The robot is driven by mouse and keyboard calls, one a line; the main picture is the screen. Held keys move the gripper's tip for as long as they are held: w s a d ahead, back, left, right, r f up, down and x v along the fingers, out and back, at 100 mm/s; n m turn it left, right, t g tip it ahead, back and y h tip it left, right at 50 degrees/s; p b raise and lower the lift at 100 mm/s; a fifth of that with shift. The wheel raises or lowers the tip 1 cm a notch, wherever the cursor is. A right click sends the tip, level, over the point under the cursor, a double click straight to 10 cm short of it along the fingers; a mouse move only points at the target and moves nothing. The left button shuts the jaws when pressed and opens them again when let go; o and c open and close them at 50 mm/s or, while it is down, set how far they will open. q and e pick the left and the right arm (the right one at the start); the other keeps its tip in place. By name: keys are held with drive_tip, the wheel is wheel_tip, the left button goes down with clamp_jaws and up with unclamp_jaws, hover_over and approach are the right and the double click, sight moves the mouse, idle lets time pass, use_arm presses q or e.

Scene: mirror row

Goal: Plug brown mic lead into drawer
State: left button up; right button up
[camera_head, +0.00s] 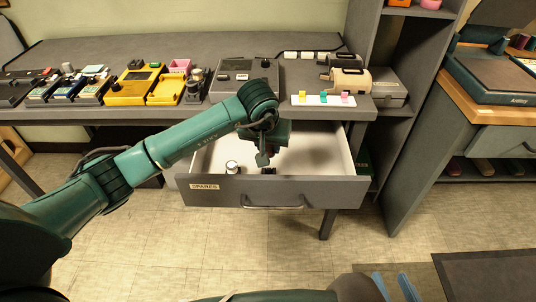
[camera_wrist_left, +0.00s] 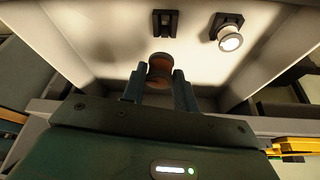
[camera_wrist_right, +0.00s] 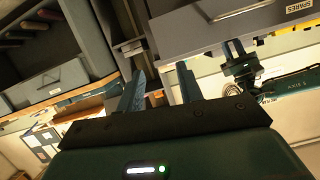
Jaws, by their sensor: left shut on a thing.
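The drawer (camera_head: 222,187), labelled SPARES, is pulled open under the bench. My left gripper (camera_head: 264,158) is over the open drawer, pointing down. In the left wrist view its fingers (camera_wrist_left: 160,92) are shut on the brown mic lead (camera_wrist_left: 160,68), a short brown cylinder. Just beyond the lead is a black holder (camera_wrist_left: 165,22) on the drawer floor; it looks empty. I cannot tell how high the lead is above the floor. My right gripper (camera_head: 398,288) is low in front of the drawer. In the right wrist view its fingers (camera_wrist_right: 158,90) are apart with nothing between them.
A silver-white plug (camera_wrist_left: 229,41) stands in another black holder inside the drawer; it also shows in the head view (camera_head: 232,167). The bench top (camera_head: 180,52) above carries yellow and grey devices. A shelf unit (camera_head: 405,150) stands right of the drawer.

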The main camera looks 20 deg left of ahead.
use_arm(q)
drive_tip(key=shift+f+b, duration=0.65)
drive_tip(key=shift+f, duration=0.5)
drive_tip(key=shift+f+b, duration=0.6)
drive_tip(key=shift+f, duration=0.3)
drive_tip(key=shift+f+b, duration=0.4)
drive_tip(key=shift+f, duration=0.25)
use_arm(e)
drive_tip(key=shift+a+f+n, duration=0.15)
drive_tip(key=shift+f+n, duration=0.25)
drive_tip(key=shift+f, duration=0.55)
drive_tip(key=shift+f, duration=0.2)
